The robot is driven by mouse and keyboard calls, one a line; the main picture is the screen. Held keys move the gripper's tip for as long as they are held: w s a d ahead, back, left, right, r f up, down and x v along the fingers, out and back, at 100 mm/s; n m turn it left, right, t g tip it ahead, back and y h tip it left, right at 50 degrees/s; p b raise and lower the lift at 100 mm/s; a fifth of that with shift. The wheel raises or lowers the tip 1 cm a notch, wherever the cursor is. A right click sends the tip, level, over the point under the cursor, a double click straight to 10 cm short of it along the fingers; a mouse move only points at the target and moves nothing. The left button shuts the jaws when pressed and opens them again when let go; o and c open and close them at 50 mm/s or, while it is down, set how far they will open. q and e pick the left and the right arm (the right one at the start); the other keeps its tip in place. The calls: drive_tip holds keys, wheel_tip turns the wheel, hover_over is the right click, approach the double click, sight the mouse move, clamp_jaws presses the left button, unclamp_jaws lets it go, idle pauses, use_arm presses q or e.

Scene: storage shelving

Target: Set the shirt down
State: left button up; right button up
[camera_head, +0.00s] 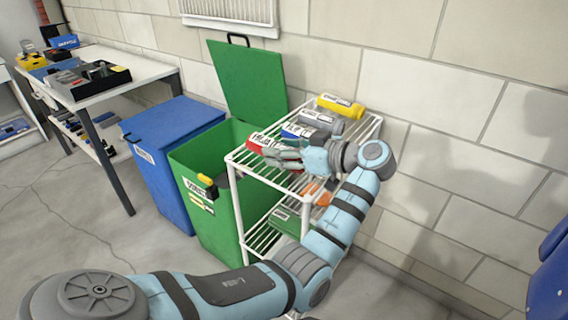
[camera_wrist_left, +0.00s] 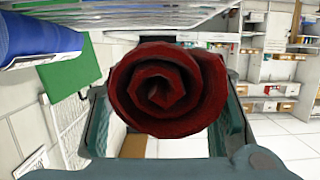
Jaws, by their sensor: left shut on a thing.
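A red rolled shirt (camera_head: 264,142) with a white label is at the front end of the white wire shelf's top tier (camera_head: 302,187). My left gripper (camera_head: 285,155) is shut on it, reaching over the shelf from the right. In the left wrist view the roll's spiral end (camera_wrist_left: 165,92) sits between the two fingers (camera_wrist_left: 170,120). Whether the shirt touches the wires or hangs just above them I cannot tell. My right gripper is not in view.
Blue (camera_head: 298,131), grey (camera_head: 322,121) and yellow (camera_head: 340,106) rolls lie behind the red one on the top tier. An open green bin (camera_head: 215,225) stands left of the shelf, beside a closed blue bin (camera_head: 168,150). A block wall is behind.

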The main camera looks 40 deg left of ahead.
use_arm(q)
drive_tip(key=shift+f, duration=1.25)
drive_tip(key=shift+f, duration=0.1)
drive_tip(key=shift+f+b, duration=0.1)
drive_tip(key=shift+b, duration=0.2)
drive_tip(key=o, duration=1.3)
drive_tip(key=shift+d, duration=0.1)
